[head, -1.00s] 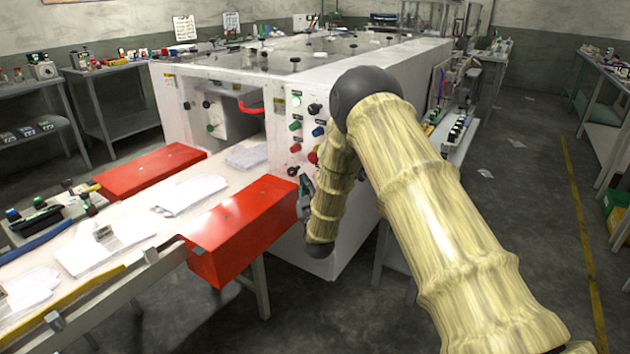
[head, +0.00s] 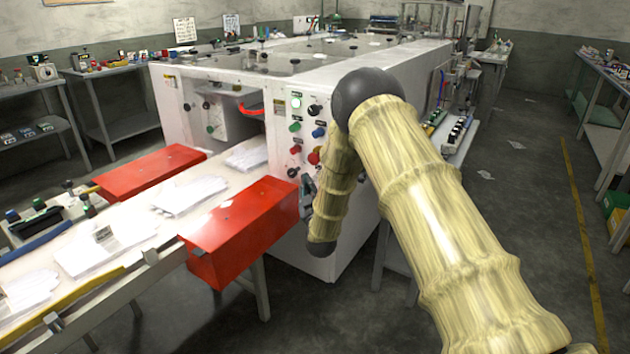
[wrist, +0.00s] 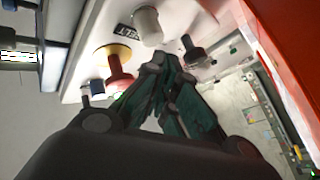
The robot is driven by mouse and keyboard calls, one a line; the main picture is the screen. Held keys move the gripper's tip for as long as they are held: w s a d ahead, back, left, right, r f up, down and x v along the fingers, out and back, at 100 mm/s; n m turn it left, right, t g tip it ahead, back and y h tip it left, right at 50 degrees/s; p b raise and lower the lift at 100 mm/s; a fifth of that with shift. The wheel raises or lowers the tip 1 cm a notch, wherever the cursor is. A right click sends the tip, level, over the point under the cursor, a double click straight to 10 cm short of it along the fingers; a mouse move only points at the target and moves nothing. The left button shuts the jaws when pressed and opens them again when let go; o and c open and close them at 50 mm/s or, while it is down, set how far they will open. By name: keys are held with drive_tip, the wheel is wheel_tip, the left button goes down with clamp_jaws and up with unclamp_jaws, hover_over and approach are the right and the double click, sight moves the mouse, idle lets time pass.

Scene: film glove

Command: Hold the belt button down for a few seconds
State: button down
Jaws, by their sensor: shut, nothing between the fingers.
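The control panel (head: 304,135) is on the white machine's front right. In the wrist view, a BELT label (wrist: 130,32) sits beside a pale round button (wrist: 147,25). My gripper (wrist: 162,62) is shut and empty, with its tips just below that button in the picture. I cannot tell whether they touch it or whether it is pressed. A red knob on a yellow base (wrist: 118,72) is left of the tips, and a dark knob (wrist: 193,50) is to the right. In the head view my gripper (head: 305,185) is by the panel's lower part, partly hidden by my arm.
A red guard box (head: 240,228) stands left of my gripper, beside the conveyor (head: 140,230), which carries pale glove-like sheets (head: 190,195). Another red guard (head: 152,170) is on the far side. The floor (head: 510,215) to the right is largely clear.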

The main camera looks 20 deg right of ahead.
drive_tip(key=shift+w+d+b, duration=0.4)
drive_tip(key=shift+w+d, duration=0.15)
drive_tip(key=shift+d, duration=0.1)
idle(1.7)
drive_tip(key=shift+s+a, duration=0.1)
idle(3.3)
drive_tip(key=shift+s+a, duration=0.45)
drive_tip(key=shift+a, duration=0.15)
drive_tip(key=shift+s+a, duration=0.8)
drive_tip(key=shift+a, duration=0.2)
drive_tip(key=shift+s+a, duration=0.75)
drive_tip(key=shift+a, duration=0.2)
